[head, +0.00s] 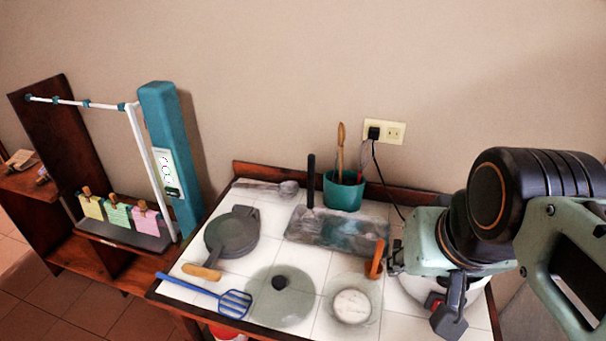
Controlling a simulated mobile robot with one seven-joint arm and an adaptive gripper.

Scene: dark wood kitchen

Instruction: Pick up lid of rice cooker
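A round glass lid (262,304) with a dark knob lies flat on the white tiled top. A white, round body that looks like the rice cooker (412,287) stands at the right end of the top, partly hidden behind my arm. My gripper (422,289) is over this white body, to the right of the glass lid and apart from it. Its two dark fingers look spread, one at the left and one at the lower right. I see nothing held between them. Whether another lid sits on the cooker is hidden.
A grey pan (232,232), a blue slotted spatula (234,303), a dark tray (325,230), a teal utensil pot (344,194) and a pale round dish (352,306) crowd the top. An upright orange-brown piece (375,258) stands left of my gripper. A cord runs from the wall outlet (395,132).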

